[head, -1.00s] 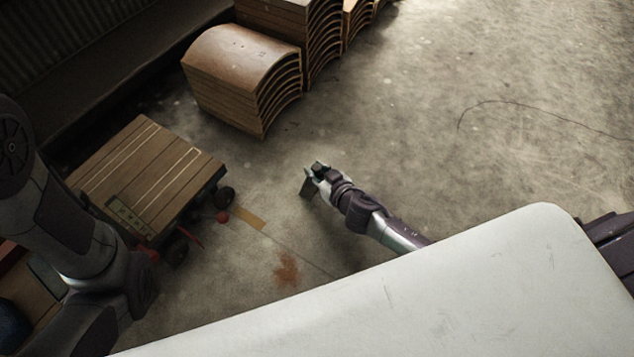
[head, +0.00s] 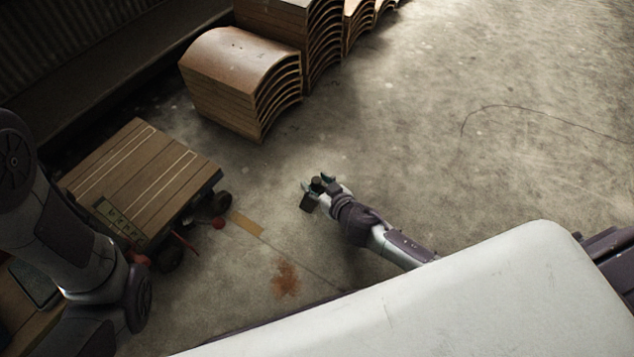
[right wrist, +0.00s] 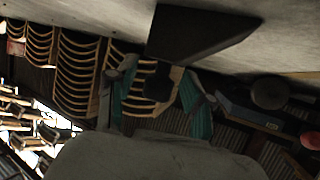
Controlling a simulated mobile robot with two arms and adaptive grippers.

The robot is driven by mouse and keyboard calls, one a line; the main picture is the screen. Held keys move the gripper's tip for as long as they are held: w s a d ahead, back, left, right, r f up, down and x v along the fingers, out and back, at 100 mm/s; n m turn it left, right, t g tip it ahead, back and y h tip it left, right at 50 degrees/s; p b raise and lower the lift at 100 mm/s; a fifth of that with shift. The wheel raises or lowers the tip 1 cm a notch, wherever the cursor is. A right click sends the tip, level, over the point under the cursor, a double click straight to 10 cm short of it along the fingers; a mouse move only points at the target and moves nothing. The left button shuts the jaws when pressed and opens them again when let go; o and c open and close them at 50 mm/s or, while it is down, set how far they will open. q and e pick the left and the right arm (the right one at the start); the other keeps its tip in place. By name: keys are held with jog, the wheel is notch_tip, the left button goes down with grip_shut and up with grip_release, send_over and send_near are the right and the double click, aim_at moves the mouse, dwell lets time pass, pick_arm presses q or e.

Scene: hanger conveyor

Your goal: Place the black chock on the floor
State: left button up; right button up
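The black chock (head: 309,202) is a dark block at the tip of my right arm, low over or on the concrete floor. In the right wrist view the chock (right wrist: 200,33) shows as a dark wedge against the floor, and I cannot tell whether it touches. My right gripper (head: 316,183) is open.
A wooden-topped cart (head: 145,180) with dark wheels stands left of the right gripper. Stacks of curved wooden panels (head: 240,85) stand behind. The floor to the right is clear.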

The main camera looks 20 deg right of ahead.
jog(key=shift+s+r, duration=0.1)
jog(key=shift+r, duration=0.2)
jog(key=p+v, duration=0.4)
jog(key=v, duration=0.7)
jog(key=shift+s, duration=0.4)
jog(key=shift+d+r, duration=0.1)
jog(key=shift+d, duration=0.05)
